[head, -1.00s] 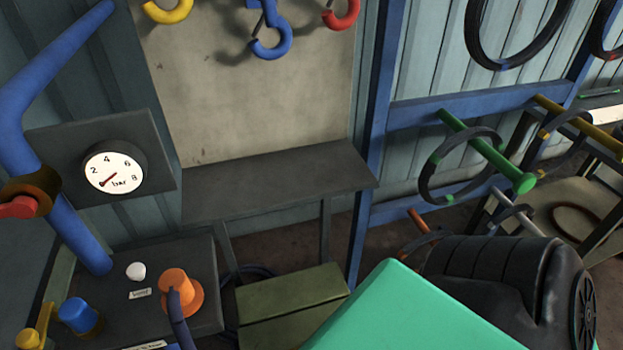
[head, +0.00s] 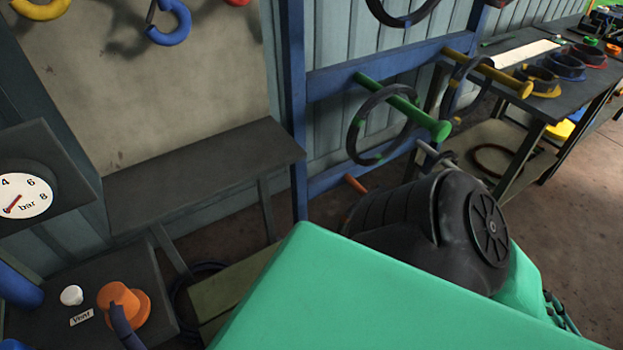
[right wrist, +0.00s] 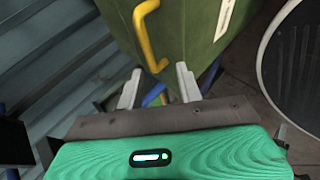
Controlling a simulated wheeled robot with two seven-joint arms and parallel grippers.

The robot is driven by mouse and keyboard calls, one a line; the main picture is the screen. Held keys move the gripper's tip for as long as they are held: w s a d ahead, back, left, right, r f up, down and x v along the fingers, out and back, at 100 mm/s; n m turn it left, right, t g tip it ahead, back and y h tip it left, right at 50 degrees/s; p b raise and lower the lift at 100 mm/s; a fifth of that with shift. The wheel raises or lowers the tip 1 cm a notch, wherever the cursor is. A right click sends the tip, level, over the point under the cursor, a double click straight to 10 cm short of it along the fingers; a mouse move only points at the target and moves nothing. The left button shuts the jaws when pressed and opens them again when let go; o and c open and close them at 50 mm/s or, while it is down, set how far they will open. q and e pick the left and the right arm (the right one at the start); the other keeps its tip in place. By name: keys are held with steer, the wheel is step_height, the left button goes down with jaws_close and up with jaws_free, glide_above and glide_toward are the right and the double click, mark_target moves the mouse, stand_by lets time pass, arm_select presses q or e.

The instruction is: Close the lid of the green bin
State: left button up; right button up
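In the right wrist view a green box, which looks like the green bin (right wrist: 200,30), stands just beyond my right gripper (right wrist: 158,85). It has a yellow bar handle (right wrist: 143,32) and a pale label strip. My right gripper's two pale fingers are apart, with nothing held between them. They point toward the handle's lower end; whether they touch the bin is not clear. The bin's lid cannot be made out. In the head view an olive-green slatted surface (head: 225,290) is partly hidden behind my teal body; I cannot tell if it belongs to the bin. My left gripper is out of view.
A dark bench (head: 200,175) stands against the wall. A panel with an orange knob (head: 122,302) and a gauge (head: 25,197) are at left. A green peg (head: 415,115) and a yellow peg (head: 490,72) stick out from the rack. Brown floor (head: 575,230) is open at right.

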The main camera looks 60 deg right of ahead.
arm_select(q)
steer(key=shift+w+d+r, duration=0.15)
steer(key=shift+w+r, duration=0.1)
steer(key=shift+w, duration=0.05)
arm_select(e)
steer(key=v, duration=0.6)
steer(key=shift+r, duration=0.45)
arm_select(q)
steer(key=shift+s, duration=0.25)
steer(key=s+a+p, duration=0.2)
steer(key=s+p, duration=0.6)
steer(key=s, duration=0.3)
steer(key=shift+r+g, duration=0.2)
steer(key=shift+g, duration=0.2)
arm_select(e)
steer(key=s+f+m+g, duration=0.3)
steer(key=f+m, duration=0.1)
steer(key=f, duration=0.6)
steer(key=s+f+m+g, duration=0.3)
steer(key=f+m, duration=0.1)
steer(key=f, duration=0.6)
steer(key=s+d+f+m+g, duration=0.1)
steer(key=s+f+m+g, duration=0.2)
steer(key=f, duration=0.8)
steer(key=shift+s+m, duration=0.5)
steer(key=shift+s, duration=0.1)
